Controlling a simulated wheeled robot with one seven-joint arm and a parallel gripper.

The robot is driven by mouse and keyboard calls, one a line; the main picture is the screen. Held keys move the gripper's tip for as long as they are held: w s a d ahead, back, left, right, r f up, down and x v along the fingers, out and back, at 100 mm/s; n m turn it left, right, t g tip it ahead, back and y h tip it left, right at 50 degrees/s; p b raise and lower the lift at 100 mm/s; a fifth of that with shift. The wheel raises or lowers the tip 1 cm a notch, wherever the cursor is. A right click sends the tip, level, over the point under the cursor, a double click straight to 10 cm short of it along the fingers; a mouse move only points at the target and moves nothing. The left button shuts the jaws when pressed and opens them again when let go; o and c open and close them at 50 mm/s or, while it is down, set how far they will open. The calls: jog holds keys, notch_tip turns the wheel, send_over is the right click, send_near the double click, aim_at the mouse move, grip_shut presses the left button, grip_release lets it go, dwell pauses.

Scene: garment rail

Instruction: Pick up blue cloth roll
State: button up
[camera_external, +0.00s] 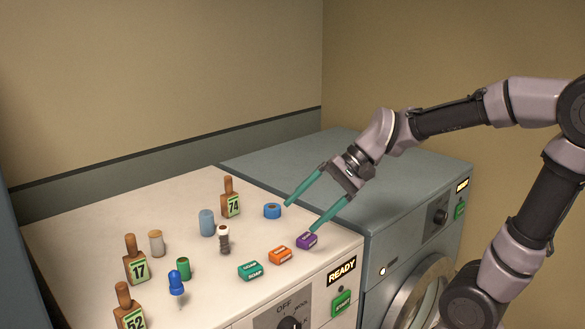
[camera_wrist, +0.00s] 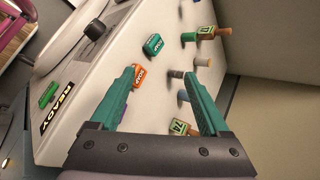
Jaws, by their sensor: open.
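A light blue upright roll (camera_external: 207,222), which looks like the blue cloth roll, stands on the pale machine top in the external view. In the wrist view the open fingers (camera_wrist: 160,72) spread over the pale top.
Purple (camera_external: 307,241), orange (camera_external: 280,255) and green (camera_external: 250,271) blocks line the front. Tagged brown bottles 74 (camera_external: 230,199) and 17 (camera_external: 136,265), a cream roll (camera_external: 156,243) and a green spool (camera_external: 183,268) stand around.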

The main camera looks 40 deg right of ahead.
jog(key=w+a+r+m+y, duration=0.1)
jog(key=w+a+m+y, duration=0.3)
jog(key=w, duration=0.3)
jog(key=m+t+y, duration=0.1)
jog(key=m+t, duration=0.6)
jog(key=m, duration=0.5)
send_over(200, 214)
jog(key=d, duration=0.2)
jog(key=shift+s+a+f, duration=0.1)
jog(key=shift+s+f, duration=0.15)
jog(key=shift+f, duration=0.35)
jog(key=shift+s+a+f, duration=0.1)
jog(key=shift+s+f, duration=0.1)
jog(key=shift+f, duration=0.4)
jog(key=f, duration=0.6)
jog(key=shift+w+f, duration=0.1)
jog(key=shift+w, duration=0.15)
jog(key=shift+w+a+f, duration=0.45)
jog(key=shift+w+a, duration=0.1)
jog(key=shift+a, duration=0.1)
jog(key=shift+w+a, duration=0.4)
jog(key=shift+a, duration=0.05)
grip_shut()
